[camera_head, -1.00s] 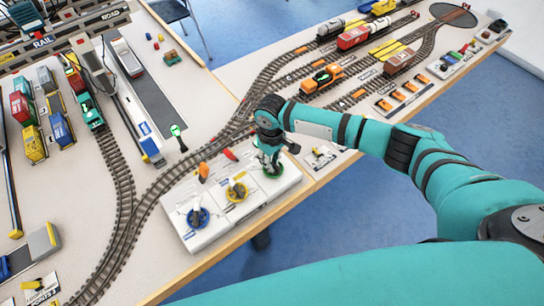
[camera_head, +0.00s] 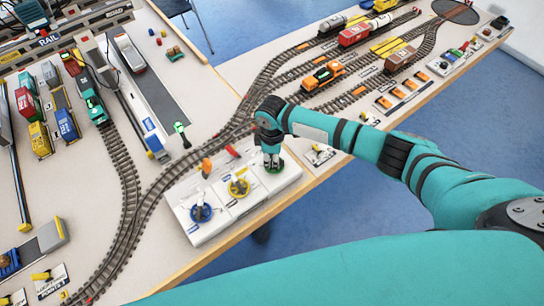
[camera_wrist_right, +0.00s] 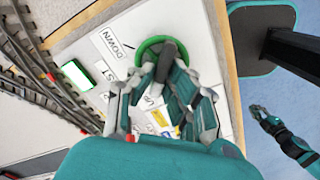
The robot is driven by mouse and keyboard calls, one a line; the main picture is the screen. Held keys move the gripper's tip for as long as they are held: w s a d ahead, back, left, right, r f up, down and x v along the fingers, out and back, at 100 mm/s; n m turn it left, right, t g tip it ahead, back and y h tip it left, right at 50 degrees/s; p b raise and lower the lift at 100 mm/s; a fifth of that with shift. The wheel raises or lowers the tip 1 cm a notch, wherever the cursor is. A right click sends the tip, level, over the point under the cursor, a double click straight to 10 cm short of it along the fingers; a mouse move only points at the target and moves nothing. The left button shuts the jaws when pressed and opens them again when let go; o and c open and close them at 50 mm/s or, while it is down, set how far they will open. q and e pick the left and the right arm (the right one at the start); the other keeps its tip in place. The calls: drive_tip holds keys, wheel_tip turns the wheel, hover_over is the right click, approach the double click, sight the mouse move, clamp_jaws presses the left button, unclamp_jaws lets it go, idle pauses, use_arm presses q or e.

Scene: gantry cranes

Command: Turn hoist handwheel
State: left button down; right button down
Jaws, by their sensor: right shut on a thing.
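The green handwheel (camera_head: 275,164) stands at the right end of a white control box (camera_head: 236,206), partly covered by my right gripper. In the right wrist view the green wheel (camera_wrist_right: 150,47) has a dark grip (camera_wrist_right: 168,50) and a DOWN label beside it. My right gripper (camera_head: 271,158) comes down onto this wheel; in the wrist view its fingers (camera_wrist_right: 167,82) close around the dark grip. A teal gripper (camera_wrist_right: 258,112), seemingly my left, appears small at the right of the wrist view; its jaws are too small to read.
A yellow handwheel (camera_head: 239,187) and a blue handwheel (camera_head: 201,212) stand on the same box. Curved rails (camera_head: 150,205) pass behind the box; the table edge is in front.

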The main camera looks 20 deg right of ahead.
drive_tip(key=shift+n, duration=0.3)
drive_tip(key=c, duration=1.4)
unclamp_jaws()
drive_tip(key=shift+o, duration=0.2)
wheel_tip(320, 180, up, 12)
